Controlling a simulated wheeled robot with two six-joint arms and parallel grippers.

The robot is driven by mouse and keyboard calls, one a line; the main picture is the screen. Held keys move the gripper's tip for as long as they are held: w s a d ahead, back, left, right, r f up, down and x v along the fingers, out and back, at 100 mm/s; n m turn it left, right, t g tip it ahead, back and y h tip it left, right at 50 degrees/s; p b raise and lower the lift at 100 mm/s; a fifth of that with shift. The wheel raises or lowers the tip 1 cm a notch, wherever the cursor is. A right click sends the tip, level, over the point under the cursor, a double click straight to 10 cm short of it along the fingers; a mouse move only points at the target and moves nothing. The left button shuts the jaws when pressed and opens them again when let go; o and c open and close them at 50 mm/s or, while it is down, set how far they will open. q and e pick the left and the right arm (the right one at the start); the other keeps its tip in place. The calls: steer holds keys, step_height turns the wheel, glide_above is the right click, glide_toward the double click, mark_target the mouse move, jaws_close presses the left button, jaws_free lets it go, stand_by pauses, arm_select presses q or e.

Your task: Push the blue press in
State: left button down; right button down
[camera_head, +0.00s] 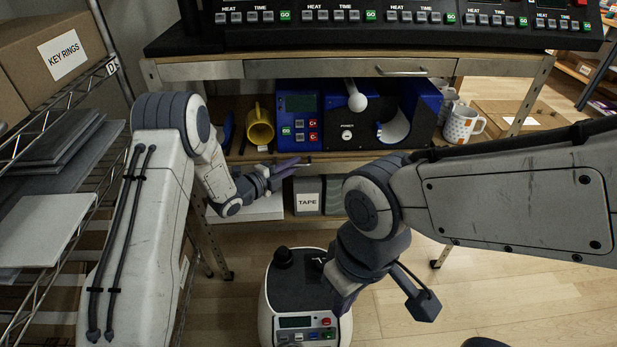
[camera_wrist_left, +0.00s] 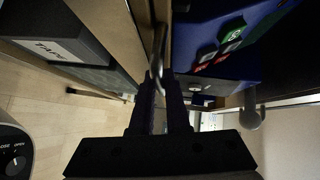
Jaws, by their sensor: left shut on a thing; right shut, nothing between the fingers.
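The blue press (camera_head: 295,150) stands on the wooden shelf under the counter. It has a keypad on its left, a white-knobbed lever in the middle and a curved mug clamp on its right. It also shows in the left wrist view (camera_wrist_left: 245,65). My left gripper (camera_head: 292,165) is at the shelf's front edge, below the keypad. In the left wrist view its fingers (camera_wrist_left: 160,85) are shut on a thin metal handle (camera_wrist_left: 160,42). My right gripper (camera_head: 343,303) is shut and empty, low in front and away from the press.
A yellow mug (camera_head: 260,127) is left of the press, and a spotted white mug (camera_head: 462,124) is to its right. A TAPE box (camera_head: 307,197) is below. A wire rack (camera_head: 60,155) stands at left. A white machine (camera_head: 290,300) stands on the floor in front.

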arm_select(q)
steer(key=shift+w+a, duration=0.1)
steer(key=shift+w, duration=0.05)
steer(key=c, duration=0.9)
jaws_free()
steer(key=v, duration=1)
steer(key=shift+a+r+p, duration=0.1)
steer(key=shift+a+p, duration=0.05)
steer(key=shift+p, duration=0.2)
